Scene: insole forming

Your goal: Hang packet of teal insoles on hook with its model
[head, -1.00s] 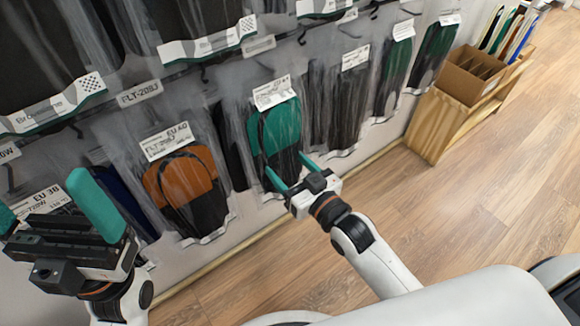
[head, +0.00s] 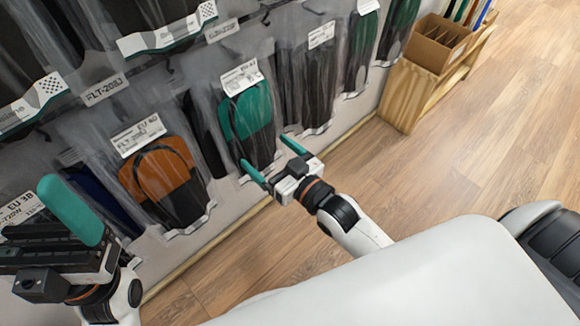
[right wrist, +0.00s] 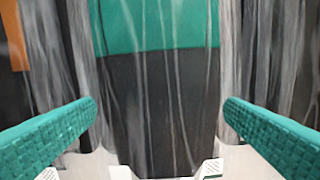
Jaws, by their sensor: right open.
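The packet of teal insoles (head: 247,112) hangs on the wall display, in clear plastic with a white label at its top. In the right wrist view the teal and dark packet (right wrist: 155,27) fills the middle, between the fingers. My right gripper (head: 268,158) is open and empty, its teal-padded fingers at the packet's lower end; in its wrist view the fingers (right wrist: 158,115) stand wide apart. Whether they touch the plastic I cannot tell. My left gripper (head: 65,215) is at the lower left; one teal finger shows, the other is out of frame.
A packet of orange insoles (head: 160,175) hangs left of the teal one. Dark packets (head: 317,85) hang to its right, and more hang above. A wooden shelf with a cardboard box (head: 437,42) stands at the upper right. The wooden floor (head: 480,150) is clear.

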